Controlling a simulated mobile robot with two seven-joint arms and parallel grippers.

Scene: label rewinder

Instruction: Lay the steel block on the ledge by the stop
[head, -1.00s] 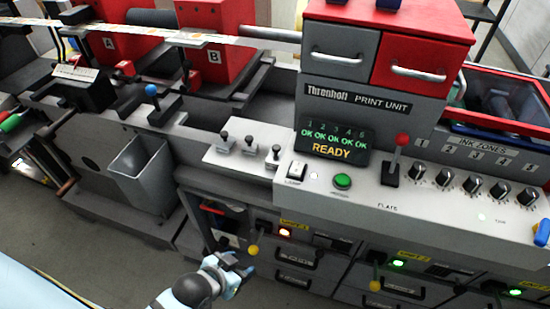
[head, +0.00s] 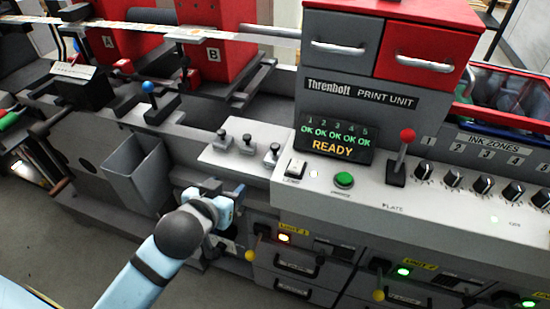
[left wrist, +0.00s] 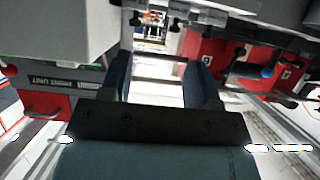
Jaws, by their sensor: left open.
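My left gripper (head: 228,190) is raised in front of the machine, just below the pale grey ledge (head: 228,158) that carries several small dark knobbed pieces (head: 247,144). In the left wrist view its two dark fingers (left wrist: 160,78) stand apart with nothing seen between them. I cannot make out a loose steel block in these frames, and I cannot tell which part is the stop. My right gripper is not in view.
The print unit (head: 340,88) with its READY display (head: 335,140), green button (head: 344,180) and red-knobbed lever (head: 400,157) stands right of the ledge. A grey bin (head: 137,172) hangs to the left. Drawers (head: 297,262) with yellow-knobbed pieces lie below.

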